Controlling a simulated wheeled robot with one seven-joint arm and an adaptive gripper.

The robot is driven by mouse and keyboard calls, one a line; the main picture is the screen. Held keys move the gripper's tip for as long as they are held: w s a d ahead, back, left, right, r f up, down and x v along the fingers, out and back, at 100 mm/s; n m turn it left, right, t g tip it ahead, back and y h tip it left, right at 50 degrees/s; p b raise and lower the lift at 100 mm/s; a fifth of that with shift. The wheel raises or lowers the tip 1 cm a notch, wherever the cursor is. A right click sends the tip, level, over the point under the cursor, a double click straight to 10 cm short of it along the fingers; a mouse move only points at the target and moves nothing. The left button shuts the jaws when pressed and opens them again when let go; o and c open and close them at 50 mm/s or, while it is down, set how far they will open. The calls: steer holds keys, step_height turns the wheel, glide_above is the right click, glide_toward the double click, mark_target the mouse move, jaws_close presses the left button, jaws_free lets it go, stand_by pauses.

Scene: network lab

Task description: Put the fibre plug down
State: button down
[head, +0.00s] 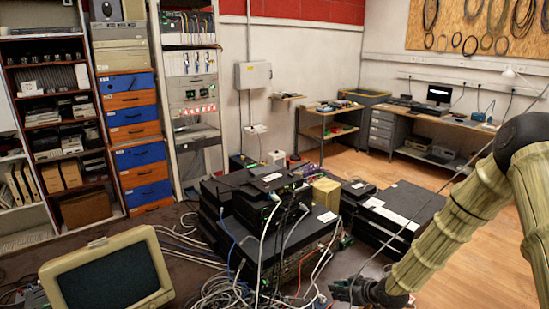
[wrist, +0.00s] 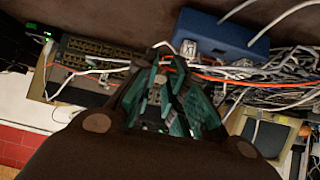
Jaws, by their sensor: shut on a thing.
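My gripper (wrist: 166,70) fills the lower middle of the wrist view, with its teal-padded fingers drawn together. It is shut on the fibre plug, which is mostly hidden between the pads, so its shape and tilt cannot be told. An orange cable (wrist: 215,79) passes close by the fingertips; I cannot tell whether it belongs to the plug. In the head view my gripper (head: 345,288) is low at the right of centre, small and dark, beside the cable tangle. No plug can be made out there.
Stacked black network units (head: 265,195) stand left of my gripper, with loose cables (head: 245,290) below them. Flat black cases (head: 400,212) lie behind it. The wrist view shows a blue box (wrist: 222,38) and a ported unit (wrist: 95,55). Wooden floor (head: 480,245) is clear at right.

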steer(key=s+a+f+m+t+h+b, duration=0.1)
steer(key=s+a+m+t+h, duration=0.2)
steer(key=s+a, duration=0.45)
steer(key=s+d+m+g+h, duration=0.1)
steer(key=s+d+m, duration=0.3)
steer(key=s, duration=0.5)
steer(key=shift+s+f+h+b, duration=0.15)
steer(key=shift+s+h+b, duration=0.2)
steer(key=shift+h, duration=0.55)
